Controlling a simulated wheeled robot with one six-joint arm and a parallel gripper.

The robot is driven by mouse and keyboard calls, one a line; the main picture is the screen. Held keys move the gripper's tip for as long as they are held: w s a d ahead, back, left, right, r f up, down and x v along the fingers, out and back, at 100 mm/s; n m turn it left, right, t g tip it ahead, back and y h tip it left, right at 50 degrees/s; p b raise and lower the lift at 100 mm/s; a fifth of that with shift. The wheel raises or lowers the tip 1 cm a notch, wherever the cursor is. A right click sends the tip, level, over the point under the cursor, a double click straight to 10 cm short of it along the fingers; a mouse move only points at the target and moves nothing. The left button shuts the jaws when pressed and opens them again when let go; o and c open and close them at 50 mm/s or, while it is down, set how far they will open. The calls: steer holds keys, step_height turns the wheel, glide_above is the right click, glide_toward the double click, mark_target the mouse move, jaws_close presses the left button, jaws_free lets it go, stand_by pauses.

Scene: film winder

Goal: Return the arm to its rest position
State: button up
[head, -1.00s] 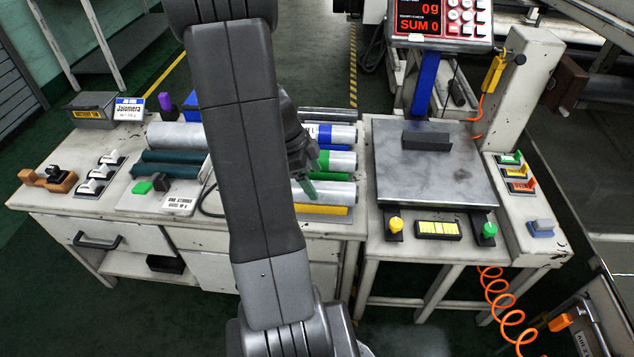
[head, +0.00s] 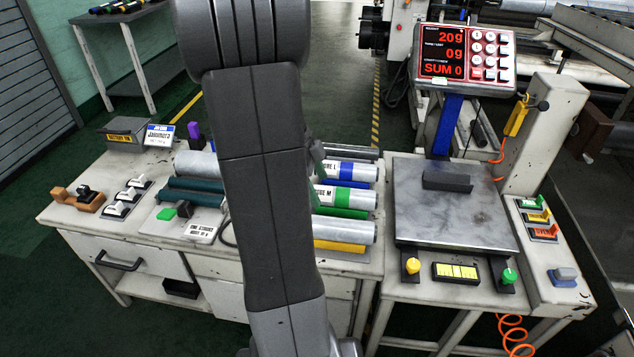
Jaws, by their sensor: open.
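My dark grey arm (head: 262,190) rises through the middle of the head view, in front of the white bench. My gripper (head: 316,160) is almost wholly hidden behind the arm; only a dark, greenish sliver shows at the arm's right edge, in front of the tubes. Its jaws are open. The fingertips are not clear, and I cannot tell whether they touch anything.
To the right is a metal scale plate (head: 450,215) with a red display (head: 445,52). Green floor lies around.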

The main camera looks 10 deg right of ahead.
mark_target(338, 221)
steer(key=b+x, duration=0.2)
steer(key=x, duration=1.2)
steer(key=shift+s+f+b, duration=0.1)
steer(key=shift+f+b, duration=0.1)
steer(key=shift+b, duration=0.2)
steer(key=shift+r+p, duration=0.9)
steer(key=shift+a+r+p, duration=0.1)
steer(key=shift+r+p, duration=0.7)
steer(key=shift+r, duration=0.15)
steer(key=shift+f, duration=0.1)
